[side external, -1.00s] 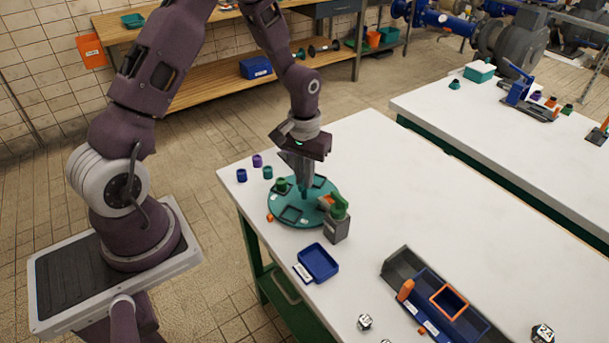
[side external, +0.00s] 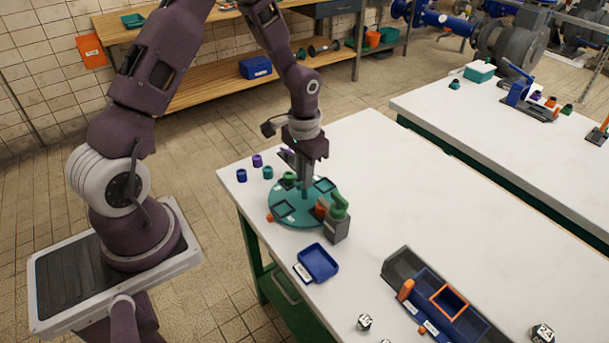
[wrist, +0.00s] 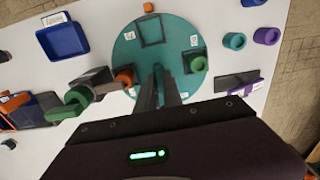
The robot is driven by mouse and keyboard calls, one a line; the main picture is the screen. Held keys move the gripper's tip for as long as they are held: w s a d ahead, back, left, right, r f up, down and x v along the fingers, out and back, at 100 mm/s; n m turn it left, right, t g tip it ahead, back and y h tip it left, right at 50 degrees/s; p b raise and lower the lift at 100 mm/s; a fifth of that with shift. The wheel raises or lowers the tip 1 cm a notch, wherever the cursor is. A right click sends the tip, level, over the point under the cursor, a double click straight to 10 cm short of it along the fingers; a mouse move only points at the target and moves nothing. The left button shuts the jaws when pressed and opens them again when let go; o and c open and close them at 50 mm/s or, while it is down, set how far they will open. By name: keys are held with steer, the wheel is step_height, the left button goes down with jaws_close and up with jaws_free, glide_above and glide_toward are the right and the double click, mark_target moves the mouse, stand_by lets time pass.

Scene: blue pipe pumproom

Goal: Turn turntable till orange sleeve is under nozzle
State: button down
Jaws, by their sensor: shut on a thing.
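The turntable (side external: 292,217) is a round teal disc with square dark-rimmed pockets, also in the wrist view (wrist: 130,50). My gripper (side external: 303,190) points down at its middle, shut on the central post; the fingers (wrist: 162,85) largely hide the post. The orange sleeve (wrist: 125,77) sits near the disc's rim, close to the grey nozzle stand (side external: 336,228). The green bent nozzle (side external: 339,204) tops that stand; in the side view the sleeve (side external: 321,208) shows just left of it. I cannot tell whether they line up exactly. A green sleeve (wrist: 197,63) sits in another pocket.
Blue (side external: 242,175), teal (side external: 267,172) and purple (side external: 257,160) sleeves stand on the table behind the disc. A blue tray (side external: 318,263) and a long bin (side external: 440,300) lie in front.

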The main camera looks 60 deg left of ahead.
steer(key=shift+w+r, duration=0.1)
stand_by(0.4)
steer(key=c, duration=1.5)
jaws_free()
step_height(320, 180, up, 7)
steer(key=shift+r, duration=0.15)
step_height(320, 180, up, 7)
steer(key=t, duration=0.1)
glide_above(302, 206)
steer(key=s+d+r+t+y, duration=0.1)
steer(key=s+d+r, duration=0.1)
steer(key=s+r, duration=0.2)
steer(key=s+d+r+t, duration=0.1)
steer(key=s+d+r, duration=0.1)
steer(key=s+r, duration=0.15)
steer(key=s+d+r+t, duration=0.1)
steer(key=s, duration=0.3)
steer(key=s+d+r, duration=0.1)
steer(key=s+r, duration=0.1)
steer(key=s, duration=0.1)
steer(key=s+d+r+t+h, duration=0.1)
steer(key=s, duration=0.3)
steer(key=shift+s+d+r+t, duration=0.2)
steer(key=shift+s+d+t, duration=0.1)
steer(key=shift+s, duration=0.05)
